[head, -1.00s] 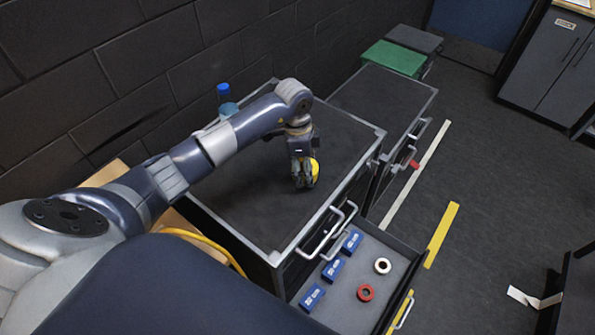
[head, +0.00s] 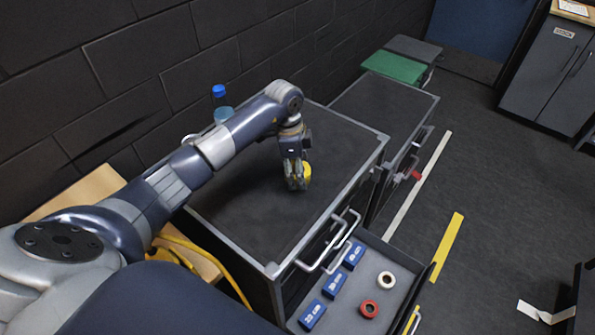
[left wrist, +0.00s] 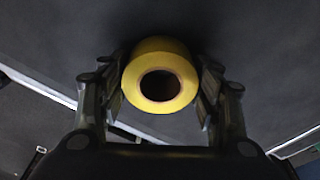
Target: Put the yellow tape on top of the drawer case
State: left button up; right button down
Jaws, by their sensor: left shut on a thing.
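The yellow tape (head: 307,173) is a thick yellow roll with a dark core. In the left wrist view the tape (left wrist: 160,76) sits between the two fingers of my left gripper (left wrist: 160,100), which is shut on it. In the head view my left gripper (head: 296,184) points down over the dark top of the drawer case (head: 245,200). The tape is at or just above that top; I cannot tell whether it touches. The gripper partly hides the tape in the head view. My right gripper is not in view.
An open drawer (head: 376,265) at the front of the case holds several blue boxes, a white roll (head: 386,280) and a red roll (head: 369,308). A blue-capped bottle (head: 221,103) stands behind my arm. A second case (head: 385,105) adjoins at the back right.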

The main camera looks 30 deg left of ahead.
pick_arm(q)
jog(key=shift+f, duration=0.15)
jog(key=o, duration=1.1)
jog(key=shift+f, duration=0.1)
jog(key=shift+r, duration=0.35)
jog(key=shift+s+a+r+b, duration=0.1)
jog(key=shift+a+r+b, duration=0.3)
jog(key=shift+r, duration=1.55)
jog(key=shift+s+a+r+b, duration=0.1)
jog(key=shift+r+b, duration=0.65)
jog(key=shift+r, duration=1.2)
jog(key=shift+s+a+r+b, duration=0.15)
jog(key=shift+r+b, duration=0.4)
jog(key=shift+r, duration=1.4)
